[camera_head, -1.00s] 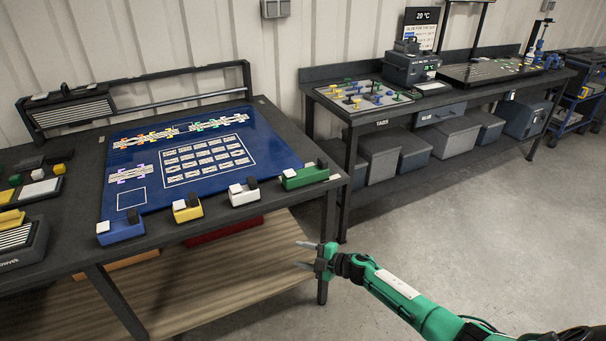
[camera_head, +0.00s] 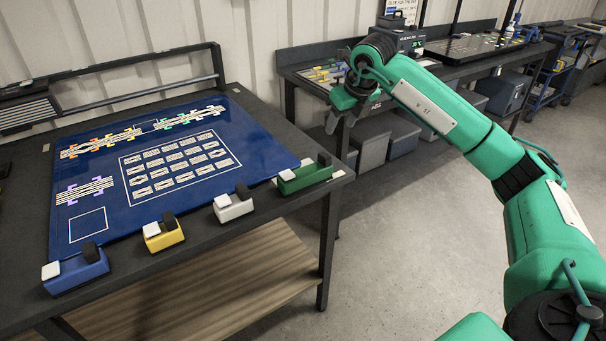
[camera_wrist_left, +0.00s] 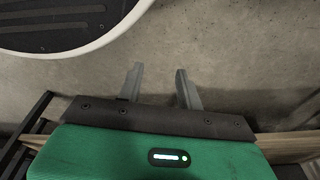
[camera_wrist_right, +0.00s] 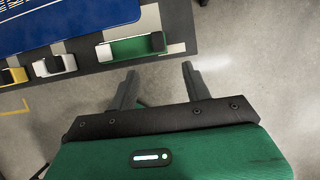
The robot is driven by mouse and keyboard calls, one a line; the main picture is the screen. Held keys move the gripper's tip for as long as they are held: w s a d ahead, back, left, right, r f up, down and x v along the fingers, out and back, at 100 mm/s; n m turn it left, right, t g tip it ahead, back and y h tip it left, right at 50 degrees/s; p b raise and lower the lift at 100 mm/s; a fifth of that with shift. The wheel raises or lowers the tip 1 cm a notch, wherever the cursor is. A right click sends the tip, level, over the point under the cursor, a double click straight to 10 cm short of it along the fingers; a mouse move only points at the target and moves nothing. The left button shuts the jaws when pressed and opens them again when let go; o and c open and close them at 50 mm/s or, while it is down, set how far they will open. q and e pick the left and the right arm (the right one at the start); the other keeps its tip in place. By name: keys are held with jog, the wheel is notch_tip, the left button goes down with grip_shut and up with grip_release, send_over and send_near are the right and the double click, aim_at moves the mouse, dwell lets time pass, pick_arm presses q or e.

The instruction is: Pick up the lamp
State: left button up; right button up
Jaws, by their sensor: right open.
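I cannot make out a lamp for certain in any view. My right gripper (camera_head: 344,118) hangs in the air past the right end of the near table, in front of the back bench. In the right wrist view, its two fingers (camera_wrist_right: 158,78) are apart with nothing between them, above the floor and close to the table edge with the green block (camera_wrist_right: 135,47). My left gripper is outside the head view. In the left wrist view, its fingers (camera_wrist_left: 160,78) are apart and empty, over bare floor.
The near table (camera_head: 260,228) bears a blue board (camera_head: 110,205) with small printed tiles. Blue (camera_head: 75,273), yellow (camera_head: 163,235), white (camera_head: 233,208) and green (camera_head: 305,180) blocks line its front. Storage boxes (camera_head: 405,138) stand under the back bench.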

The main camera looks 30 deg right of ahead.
send_over(326, 155)
jog(key=s, duration=0.2)
notch_tip(326, 155, down, 8)
jog(key=shift+d+r+p, duration=0.1)
jog(key=shift+d+p, duration=0.05)
jog(key=shift+p, duration=0.15)
jog(key=p+x, duration=0.1)
jog(key=x, duration=0.4)
pick_arm(q)
jog(key=s+f, duration=0.1)
jog(key=s+a+f, duration=0.1)
jog(key=f, duration=0.1)
jog(key=shift+s+f, duration=0.15)
jog(key=shift+s, duration=0.25)
pick_arm(e)
jog(key=shift+s, duration=0.1)
jog(key=shift+c, duration=0.4)
grip_shut()
